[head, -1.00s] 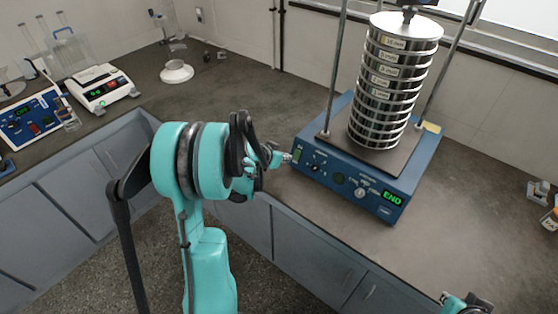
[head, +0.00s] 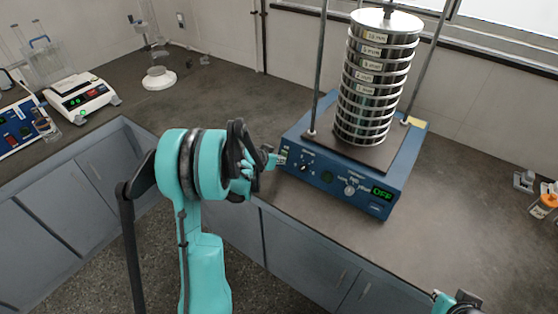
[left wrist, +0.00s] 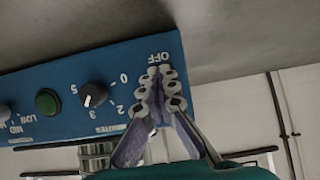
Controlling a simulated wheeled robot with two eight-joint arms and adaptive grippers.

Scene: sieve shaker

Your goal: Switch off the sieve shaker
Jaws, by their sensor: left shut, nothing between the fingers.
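The sieve shaker has a blue base (head: 330,187) with a tall stack of metal sieves (head: 375,85) on it. Its green display (head: 382,193) seems to read OFF. My left gripper (head: 272,160) is shut and empty, its tips at the left end of the front panel. In the left wrist view the tips (left wrist: 160,88) cover the panel spot beside the OFF label (left wrist: 158,57), so the switch is hidden. Whether they touch it I cannot tell. Part of my right gripper (head: 455,301) shows at the bottom edge, its jaws unclear.
A minutes knob (left wrist: 94,94) and a green button (left wrist: 47,102) sit near the left tips. Upright rods flank the sieves.

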